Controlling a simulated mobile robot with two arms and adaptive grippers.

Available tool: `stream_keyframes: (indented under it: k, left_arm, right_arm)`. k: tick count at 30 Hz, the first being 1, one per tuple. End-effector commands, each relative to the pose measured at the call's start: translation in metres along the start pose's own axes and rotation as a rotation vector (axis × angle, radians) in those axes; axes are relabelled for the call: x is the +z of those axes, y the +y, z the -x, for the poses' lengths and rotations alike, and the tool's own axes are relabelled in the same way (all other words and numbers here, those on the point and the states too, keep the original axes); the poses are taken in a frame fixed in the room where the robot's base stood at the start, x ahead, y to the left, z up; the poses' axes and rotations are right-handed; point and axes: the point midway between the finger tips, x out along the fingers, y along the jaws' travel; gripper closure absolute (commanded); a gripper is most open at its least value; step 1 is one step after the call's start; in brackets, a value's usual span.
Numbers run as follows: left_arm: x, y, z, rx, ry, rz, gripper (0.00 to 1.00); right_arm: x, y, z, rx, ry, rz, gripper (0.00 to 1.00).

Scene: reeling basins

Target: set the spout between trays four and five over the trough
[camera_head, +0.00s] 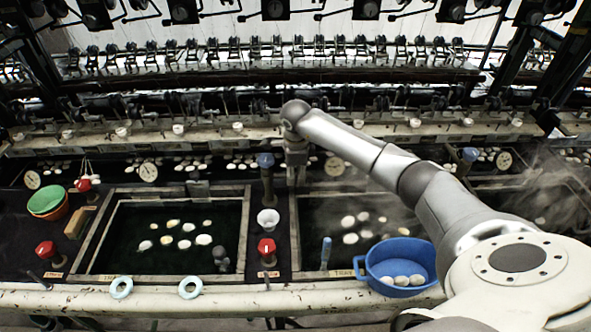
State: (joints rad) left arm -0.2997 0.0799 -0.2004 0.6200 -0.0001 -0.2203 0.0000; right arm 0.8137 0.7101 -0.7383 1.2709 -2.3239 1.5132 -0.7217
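A dark upright pipe with a blue cap (266,175) stands on the divider between two dark water basins, and looks like the spout; its outlet direction is unclear. The left basin (246,232) and right basin (295,245) hold floating cocoons. Labels on their front rims are too small to read, so I cannot tell the tray numbers. My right gripper (296,174) points down just right of the blue-capped pipe, seemingly apart from it. Its fingers are small and dark, so their opening is unclear. My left gripper is out of view.
A white cup (268,217) and a red knob (267,247) sit on the divider. A blue bowl (408,250) of cocoons overlaps the right basin's front. Two pale rings (121,287) (190,287) lie on the front ledge. Green and orange bowls (46,200) stand at left. Steam rises at right.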

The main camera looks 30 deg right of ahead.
Motion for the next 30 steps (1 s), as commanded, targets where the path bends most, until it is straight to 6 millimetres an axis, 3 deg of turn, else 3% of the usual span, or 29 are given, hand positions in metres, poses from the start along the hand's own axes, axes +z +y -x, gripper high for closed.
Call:
stream_keyframes:
  k: [4, 12, 23, 30]
  left_arm:
    - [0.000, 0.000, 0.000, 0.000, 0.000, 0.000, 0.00]
    - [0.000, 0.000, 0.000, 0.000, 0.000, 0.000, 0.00]
    - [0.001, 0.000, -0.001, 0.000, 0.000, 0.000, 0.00]
    - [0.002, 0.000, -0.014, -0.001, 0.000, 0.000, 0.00]
  right_arm:
    - [0.000, 0.000, 0.000, 0.000, 0.000, 0.000, 0.65]
    - [0.000, 0.000, 0.000, 0.000, 0.000, 0.000, 1.00]
    - [-0.001, 0.000, 0.000, 0.000, -0.001, 0.003, 1.00]
    - [-0.015, -0.005, -0.003, -0.002, -0.010, 0.052, 1.00]
